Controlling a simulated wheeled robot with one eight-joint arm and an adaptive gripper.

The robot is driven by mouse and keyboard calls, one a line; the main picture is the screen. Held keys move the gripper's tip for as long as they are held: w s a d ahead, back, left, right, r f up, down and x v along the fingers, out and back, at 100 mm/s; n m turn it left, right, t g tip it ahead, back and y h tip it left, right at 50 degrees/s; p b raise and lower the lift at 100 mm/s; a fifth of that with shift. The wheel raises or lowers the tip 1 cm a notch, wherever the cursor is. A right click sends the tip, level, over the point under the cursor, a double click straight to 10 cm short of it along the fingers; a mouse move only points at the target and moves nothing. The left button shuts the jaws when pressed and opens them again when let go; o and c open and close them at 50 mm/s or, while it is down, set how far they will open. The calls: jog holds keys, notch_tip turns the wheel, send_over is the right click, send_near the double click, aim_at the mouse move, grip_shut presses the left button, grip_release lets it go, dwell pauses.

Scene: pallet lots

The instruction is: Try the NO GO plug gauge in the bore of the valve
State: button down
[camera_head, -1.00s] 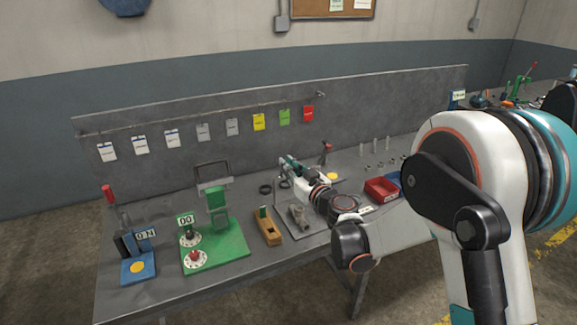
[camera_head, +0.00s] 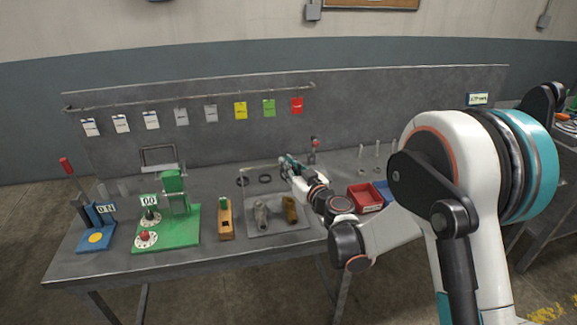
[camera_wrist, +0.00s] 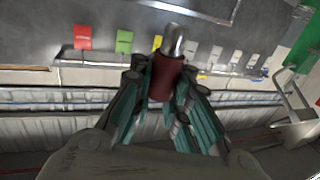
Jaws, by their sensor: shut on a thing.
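In the wrist view my gripper (camera_wrist: 165,82) is shut on a plug gauge with a dark red handle (camera_wrist: 163,84) and a bright metal plug end (camera_wrist: 173,40). No NO GO lettering is readable on it. In the head view my gripper (camera_head: 289,167) is over the back of the bench, behind a grey plate (camera_head: 268,229). Two small parts rest on this plate, a grey one (camera_head: 261,214) and a brownish one (camera_head: 290,209). They look like valve bodies, but I cannot tell which is the valve, and their bores cannot be made out. The gauge is apart from both.
A wooden block (camera_head: 225,222), a green fixture (camera_head: 188,228) and a blue fixture (camera_head: 95,240) stand to the left. A red bin (camera_head: 364,197) stands to the right. Coloured tags hang along the back panel.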

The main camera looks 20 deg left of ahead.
aim_at(288, 198)
dwell(0.4)
notch_tip(288, 198, down, 4)
jog(key=b, duration=0.3)
jog(key=shift+r, duration=0.25)
jog(key=shift+f, duration=1.25)
jog(key=shift+f, duration=1.55)
jog(key=shift+r, duration=0.1)
dwell(0.4)
jog(key=shift+r+p, duration=1.2)
jog(key=shift+r, duration=1.35)
